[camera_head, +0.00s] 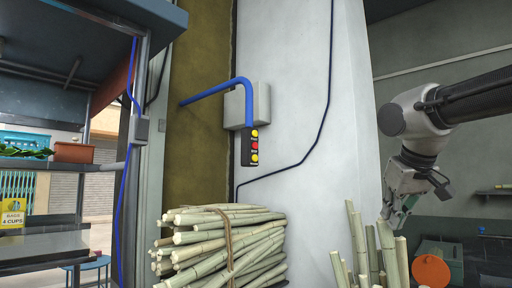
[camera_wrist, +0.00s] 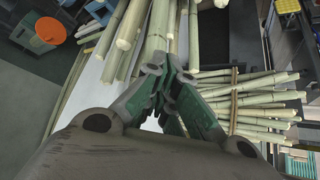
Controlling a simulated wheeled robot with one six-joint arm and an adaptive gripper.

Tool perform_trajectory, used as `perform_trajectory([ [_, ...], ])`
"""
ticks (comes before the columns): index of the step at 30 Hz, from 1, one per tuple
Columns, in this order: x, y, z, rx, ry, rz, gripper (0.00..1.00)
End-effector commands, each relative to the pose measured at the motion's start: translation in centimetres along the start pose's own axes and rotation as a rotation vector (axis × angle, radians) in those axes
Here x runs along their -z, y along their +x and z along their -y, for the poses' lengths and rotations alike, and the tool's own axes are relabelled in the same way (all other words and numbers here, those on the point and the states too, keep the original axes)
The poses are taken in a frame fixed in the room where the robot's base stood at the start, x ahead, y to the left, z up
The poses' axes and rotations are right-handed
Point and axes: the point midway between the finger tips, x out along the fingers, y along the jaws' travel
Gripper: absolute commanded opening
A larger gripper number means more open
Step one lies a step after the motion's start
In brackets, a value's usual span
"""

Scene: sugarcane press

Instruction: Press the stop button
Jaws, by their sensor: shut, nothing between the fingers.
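The black button box (camera_head: 250,148) hangs below a blue pipe on the pale wall in the head view. It carries a yellow button (camera_head: 254,133) on top, a red button (camera_head: 254,145) in the middle and a yellow button (camera_head: 254,157) at the bottom. The labels are too small to read. My gripper (camera_head: 392,222) is at the right of the head view, pointing down, well to the right of the box. In the wrist view my gripper (camera_wrist: 168,95) is shut with its green fingers together and holds nothing. The buttons do not show in the wrist view.
Upright cane stalks (camera_head: 362,250) stand just below and left of my gripper. A grey box (camera_head: 262,104) is fixed to the wall behind the pipe.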

Motion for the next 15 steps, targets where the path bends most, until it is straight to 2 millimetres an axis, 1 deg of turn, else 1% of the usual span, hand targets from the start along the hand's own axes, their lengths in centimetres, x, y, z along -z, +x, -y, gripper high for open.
perform_trajectory([
  [1,3.2,-0.5,2.0,0.018,-0.024,-0.035,0.00],
  [2,5.0,-0.9,3.1,0.027,-0.034,-0.057,0.00],
  [3,7.3,-1.5,4.7,0.039,-0.046,-0.087,0.00],
  [5,10.4,-2.4,7.1,0.059,-0.061,-0.129,0.00],
  [6,12.3,-3.1,8.8,0.074,-0.069,-0.156,0.00],
  [8,14.7,-4.0,11.2,0.094,-0.080,-0.194,0.00],
  [9,16.1,-4.6,12.7,0.107,-0.085,-0.216,0.00],
  [10,17.0,-5.1,13.7,0.116,-0.088,-0.232,0.00],
  [12,18.7,-6.0,15.7,0.136,-0.093,-0.262,0.00],
  [15,20.3,-7.0,17.7,0.156,-0.096,-0.292,0.00],
])
